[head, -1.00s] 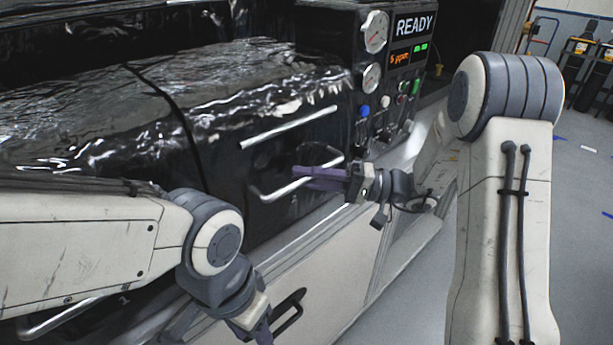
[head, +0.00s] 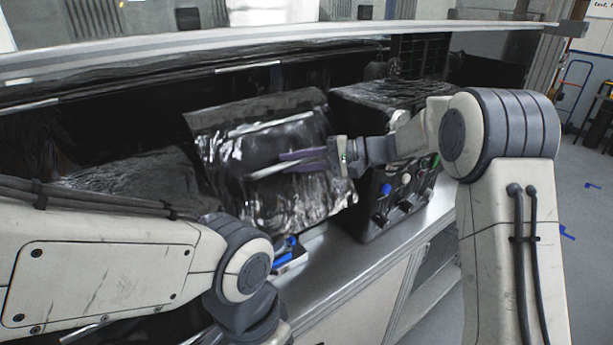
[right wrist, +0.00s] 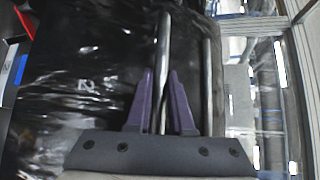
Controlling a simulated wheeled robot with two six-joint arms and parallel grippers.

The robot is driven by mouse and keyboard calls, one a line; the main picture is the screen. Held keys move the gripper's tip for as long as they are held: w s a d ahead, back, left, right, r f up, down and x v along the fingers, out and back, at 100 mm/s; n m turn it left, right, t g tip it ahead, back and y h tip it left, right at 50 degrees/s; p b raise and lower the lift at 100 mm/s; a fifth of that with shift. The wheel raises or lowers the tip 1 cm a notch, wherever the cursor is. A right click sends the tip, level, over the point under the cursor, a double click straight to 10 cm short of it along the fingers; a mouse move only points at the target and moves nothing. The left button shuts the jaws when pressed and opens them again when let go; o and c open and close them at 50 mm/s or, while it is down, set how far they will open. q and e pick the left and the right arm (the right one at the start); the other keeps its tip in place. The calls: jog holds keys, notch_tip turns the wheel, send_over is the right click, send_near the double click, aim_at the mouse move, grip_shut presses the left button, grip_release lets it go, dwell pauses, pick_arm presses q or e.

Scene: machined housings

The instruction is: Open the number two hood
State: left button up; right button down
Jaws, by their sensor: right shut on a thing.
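The number two hood (head: 235,150) is a glossy black panel, raised and tilted up in the head view. My right gripper (head: 285,162) is shut on this handle. Its fingers (right wrist: 160,80) stand on either side of the bar. My left arm comes in at the lower left, but its gripper is below the picture.
A black control box (head: 372,215) with knobs stands close right of the hood. A second metal bar (head: 270,124) runs above the handle. Blue parts (head: 290,246) show under the hood's lower edge. Another black cover (head: 140,180) lies to the left. A bare metal ledge (head: 330,262) runs in front.

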jog(key=shift+w+a+r, duration=0.7)
jog(key=shift+w+r, duration=0.15)
jog(key=shift+w, duration=0.15)
